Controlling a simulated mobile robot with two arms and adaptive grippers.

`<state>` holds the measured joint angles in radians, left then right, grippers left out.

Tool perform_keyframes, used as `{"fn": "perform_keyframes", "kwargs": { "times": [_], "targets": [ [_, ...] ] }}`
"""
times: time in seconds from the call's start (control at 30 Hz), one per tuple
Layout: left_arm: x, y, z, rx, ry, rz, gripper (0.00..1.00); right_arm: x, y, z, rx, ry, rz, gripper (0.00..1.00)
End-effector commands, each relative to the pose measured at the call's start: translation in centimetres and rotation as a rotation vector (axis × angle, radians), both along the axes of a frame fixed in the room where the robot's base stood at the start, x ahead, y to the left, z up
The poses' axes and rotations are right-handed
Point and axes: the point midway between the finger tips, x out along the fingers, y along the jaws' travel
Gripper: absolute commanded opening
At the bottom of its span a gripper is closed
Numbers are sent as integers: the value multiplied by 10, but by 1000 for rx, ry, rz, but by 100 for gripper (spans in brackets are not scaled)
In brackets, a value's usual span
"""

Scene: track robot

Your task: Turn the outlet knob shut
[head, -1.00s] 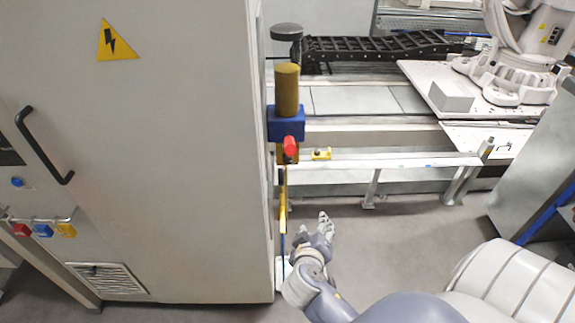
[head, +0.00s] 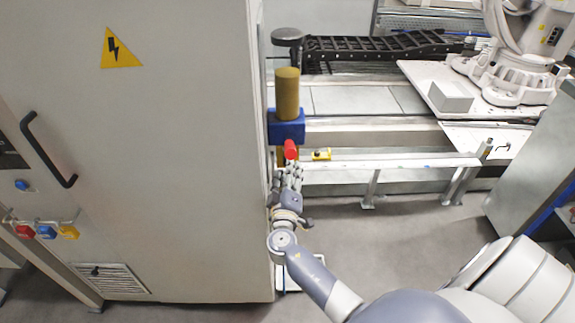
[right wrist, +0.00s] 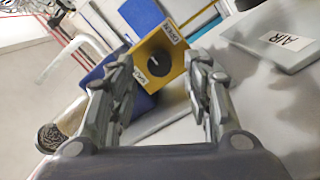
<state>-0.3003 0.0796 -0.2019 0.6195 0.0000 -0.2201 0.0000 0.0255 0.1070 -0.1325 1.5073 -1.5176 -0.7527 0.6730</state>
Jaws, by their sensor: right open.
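In the right wrist view a yellow square plate (right wrist: 179,58) carries a dark round knob (right wrist: 150,69) with a short white mark. One label on the plate reads OPEN; the other is too blurred to read surely. My right gripper (head: 289,170) is open, and its fingers stand either side of the plate in the wrist view. I see no contact with the knob. In the head view the gripper is just below a red part (head: 291,149) on the blue block (head: 287,127). The gripper hides the yellow parts below it. My left gripper is not in view.
A tall grey cabinet (head: 190,170) stands close on the left of my right gripper. A yellow cylinder (head: 287,93) rises from the blue block. A white rail (head: 400,163) runs behind to the right. The floor at right is free.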

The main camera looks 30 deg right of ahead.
Motion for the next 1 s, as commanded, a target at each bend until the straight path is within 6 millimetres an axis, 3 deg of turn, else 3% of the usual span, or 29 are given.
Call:
{"fn": "perform_keyframes", "kwargs": {
  "times": [0.2,0.57,0.77,1.0],
  "targets": [
    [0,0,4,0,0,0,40,19,-14,0,-1,1,0,46],
    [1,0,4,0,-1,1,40,23,-17,0,0,0,0,46],
    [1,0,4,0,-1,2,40,23,-17,0,0,1,1,0],
    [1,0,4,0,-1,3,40,23,-16,-1,-5,4,0,0]
  ]
}}
